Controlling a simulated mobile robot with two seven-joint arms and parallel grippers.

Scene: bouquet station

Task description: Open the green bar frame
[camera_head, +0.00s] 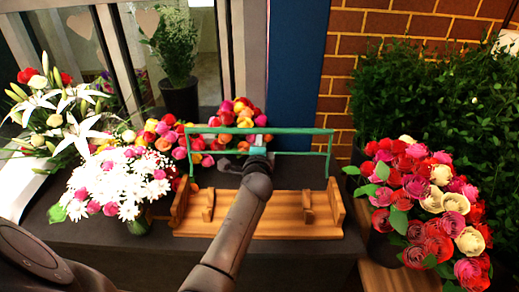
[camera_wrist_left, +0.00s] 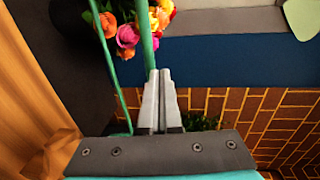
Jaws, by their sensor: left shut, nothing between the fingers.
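The green bar frame (camera_head: 300,131) stands raised above the back of a wooden stand (camera_head: 260,229), with a long top bar, a thinner lower bar and short side posts. My left gripper (camera_head: 259,143) is at the middle of the frame, level with its bars. In the left wrist view, the gripper (camera_wrist_left: 158,76) has its fingers shut together with nothing between them. A green bar (camera_wrist_left: 146,38) runs up to the fingertips there; I cannot tell whether they touch. A second thin green bar (camera_wrist_left: 107,58) passes to their left. My right gripper does not show.
White daisies (camera_head: 112,183) and lilies (camera_head: 75,125) stand left of the stand, mixed bright roses (camera_head: 200,138) behind it. A red and cream rose bouquet (camera_head: 425,200) stands at right. A brick wall (camera_head: 350,50) and leafy plants (camera_head: 430,95) lie behind.

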